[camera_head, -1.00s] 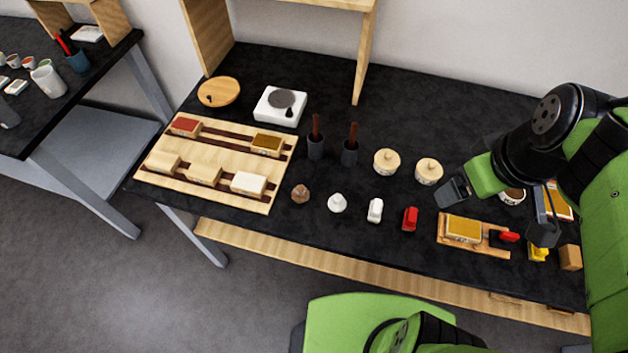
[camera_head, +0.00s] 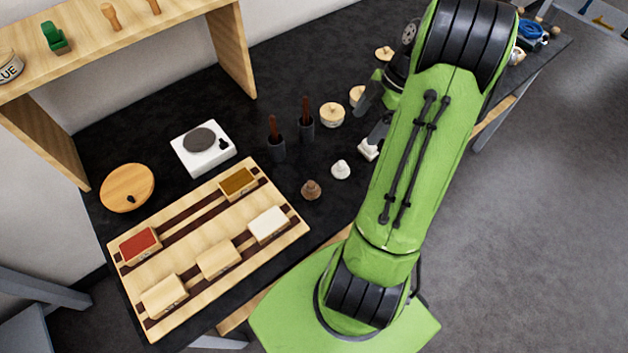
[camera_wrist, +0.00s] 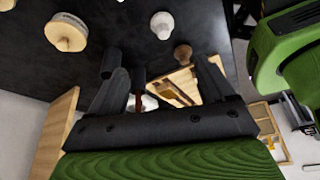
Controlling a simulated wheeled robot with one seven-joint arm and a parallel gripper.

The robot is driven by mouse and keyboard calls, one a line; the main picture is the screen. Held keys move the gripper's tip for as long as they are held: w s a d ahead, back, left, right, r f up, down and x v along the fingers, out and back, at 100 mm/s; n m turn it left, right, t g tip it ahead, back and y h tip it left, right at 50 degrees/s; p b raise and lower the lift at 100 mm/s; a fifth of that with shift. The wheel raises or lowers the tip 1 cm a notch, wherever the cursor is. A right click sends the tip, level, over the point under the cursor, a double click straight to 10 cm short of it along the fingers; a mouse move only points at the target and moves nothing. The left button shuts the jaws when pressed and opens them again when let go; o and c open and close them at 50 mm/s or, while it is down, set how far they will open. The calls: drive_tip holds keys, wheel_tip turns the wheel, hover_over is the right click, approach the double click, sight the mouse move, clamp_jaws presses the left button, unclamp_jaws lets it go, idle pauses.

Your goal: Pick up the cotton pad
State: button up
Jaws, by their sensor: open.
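The cotton pad seems to be the white knobbed piece (camera_head: 341,170) on the black table, just right of a brown knobbed piece (camera_head: 311,189). In the wrist view the white knobbed piece (camera_wrist: 162,24) stands near the top middle, beyond my fingers, with the brown one (camera_wrist: 182,54) below it. My gripper (camera_head: 374,114) is open and empty, above the table to the right of and farther back than the white piece. It also shows in the wrist view (camera_wrist: 160,72). Nothing lies between the fingers at their tips. My arm hides part of the table right of the pad.
Two dark cups with brown handles (camera_head: 277,149) (camera_head: 306,129) and a lidded round jar (camera_head: 332,114) stand behind the pad. A wooden rack with several blocks (camera_head: 200,235) lies left. A white scale (camera_head: 203,148) stands behind it. A small white object (camera_head: 367,150) is partly hidden by my arm.

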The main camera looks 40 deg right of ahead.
sight(343, 163)
drive_tip(key=x, duration=0.5)
drive_tip(key=b+x, duration=0.1)
drive_tip(key=x, duration=0.4)
drive_tip(key=s+b+x, duration=0.1)
drive_tip(key=x, duration=0.5)
drive_tip(key=shift+f, duration=0.1)
drive_tip(key=shift+d, duration=0.1)
drive_tip(key=c, duration=1.1)
wheel_tip(343, 163, up, 10)
drive_tip(key=shift+r+p, duration=0.1)
drive_tip(key=shift+p, duration=0.45)
